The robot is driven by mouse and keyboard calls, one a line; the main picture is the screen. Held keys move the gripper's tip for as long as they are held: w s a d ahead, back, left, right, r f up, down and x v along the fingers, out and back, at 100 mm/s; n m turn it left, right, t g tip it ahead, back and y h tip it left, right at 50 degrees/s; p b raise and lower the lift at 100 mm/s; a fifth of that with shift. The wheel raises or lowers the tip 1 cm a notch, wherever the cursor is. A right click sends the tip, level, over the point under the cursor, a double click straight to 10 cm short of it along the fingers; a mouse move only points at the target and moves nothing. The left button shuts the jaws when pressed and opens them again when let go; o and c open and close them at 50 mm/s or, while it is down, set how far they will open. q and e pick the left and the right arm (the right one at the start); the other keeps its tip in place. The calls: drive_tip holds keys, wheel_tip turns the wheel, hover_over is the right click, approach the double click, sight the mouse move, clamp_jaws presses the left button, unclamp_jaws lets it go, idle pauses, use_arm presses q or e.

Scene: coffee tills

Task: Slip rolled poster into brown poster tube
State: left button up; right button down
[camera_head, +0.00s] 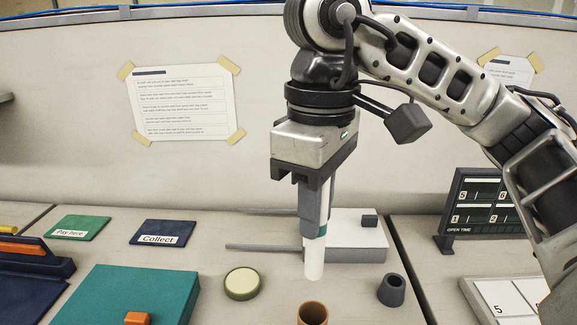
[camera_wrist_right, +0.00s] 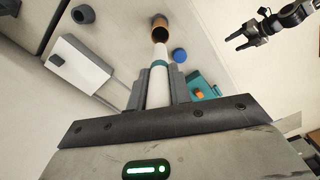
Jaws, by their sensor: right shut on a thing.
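My right gripper (camera_head: 313,232) is shut on a white rolled poster (camera_head: 315,262) with a teal band. The poster hangs near upright, its lower end free. The brown poster tube (camera_head: 313,314) stands on the counter at the bottom edge of the head view, its mouth open. The poster's lower end is just beyond the tube in that view, with a gap between them. In the right wrist view the poster (camera_wrist_right: 158,90) points toward the tube (camera_wrist_right: 160,28), and its dark opening shows. My left gripper (camera_wrist_right: 236,42) shows only there, open and empty, away from the tube.
A white box with grey rods (camera_head: 352,250) lies behind the poster.

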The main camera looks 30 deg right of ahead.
sight(315, 274)
drive_tip(key=shift+s+f+b, duration=0.3)
drive_tip(key=shift+f+b, duration=0.15)
drive_tip(key=shift+f, duration=0.35)
wheel_tip(315, 274, down, 2)
drive_tip(key=shift+f+b, duration=0.1)
drive_tip(key=shift+b, duration=0.4)
drive_tip(key=shift+f+b, duration=0.45)
drive_tip(key=shift+f, duration=0.25)
wheel_tip(315, 274, down, 4)
drive_tip(key=b, duration=0.3)
drive_tip(key=shift+w+r, duration=0.1)
drive_tip(key=shift+r, duration=0.15)
drive_tip(key=shift+f+b, duration=0.55)
drive_tip(key=shift+b, duration=0.2)
drive_tip(key=shift+f+b, duration=0.4)
drive_tip(key=c, duration=1.2)
unclamp_jaws()
use_arm(q)
drive_tip(key=f, duration=0.1)
drive_tip(key=d+f, duration=0.1)
drive_tip(key=f, duration=0.1)
drive_tip(key=shift+d+f+t+h, duration=0.2)
drive_tip(key=shift+f+t+h, duration=0.1)
